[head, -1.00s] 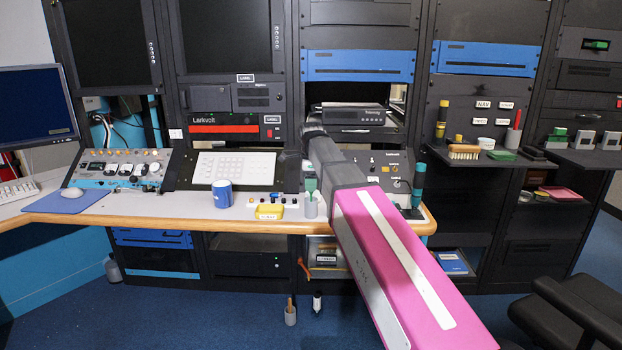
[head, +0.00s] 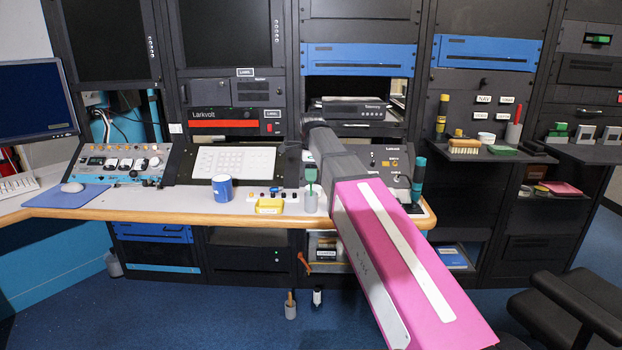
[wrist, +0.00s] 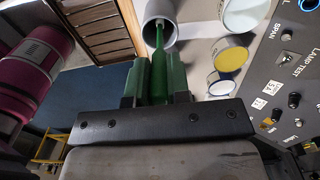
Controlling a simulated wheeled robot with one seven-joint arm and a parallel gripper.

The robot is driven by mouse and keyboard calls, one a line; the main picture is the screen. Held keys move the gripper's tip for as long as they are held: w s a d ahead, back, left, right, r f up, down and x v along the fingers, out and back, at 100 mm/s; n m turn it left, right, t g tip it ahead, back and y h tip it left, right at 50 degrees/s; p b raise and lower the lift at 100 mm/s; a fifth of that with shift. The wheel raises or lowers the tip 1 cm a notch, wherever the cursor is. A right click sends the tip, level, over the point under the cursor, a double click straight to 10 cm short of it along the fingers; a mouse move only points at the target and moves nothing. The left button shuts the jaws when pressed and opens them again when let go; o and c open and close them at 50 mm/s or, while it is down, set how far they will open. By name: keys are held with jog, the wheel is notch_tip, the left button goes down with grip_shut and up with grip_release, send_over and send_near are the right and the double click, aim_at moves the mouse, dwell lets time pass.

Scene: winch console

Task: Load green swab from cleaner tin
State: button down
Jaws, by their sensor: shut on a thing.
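The green swab (head: 311,175) stands upright at the grey cup (head: 311,203) near the desk's front edge. In the wrist view my gripper (wrist: 158,75) is shut on the swab's green handle (wrist: 158,62). The swab's thin shaft runs into the mouth of the grey cup (wrist: 160,20). The shaft's lower end is hidden inside the cup. In the head view my arm covers much of the gripper. I cannot tell for certain which container is the cleaner tin; a round tin with yellow contents (wrist: 229,55) sits beside the cup.
The control panel (wrist: 285,70) is close on the right in the wrist view. A rack shelf (head: 480,155) with a brush is at the right.

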jog(key=shift+r, duration=4.25)
jog(key=w+d+t+y, duration=0.2)
jog(key=w+d+t, duration=0.15)
jog(key=w, duration=0.55)
notch_tip(320, 180, down, 6)
jog(key=shift+s+a+f, duration=0.2)
jog(key=shift+a, duration=0.15)
jog(key=shift+f, duration=0.55)
dwell(0.5)
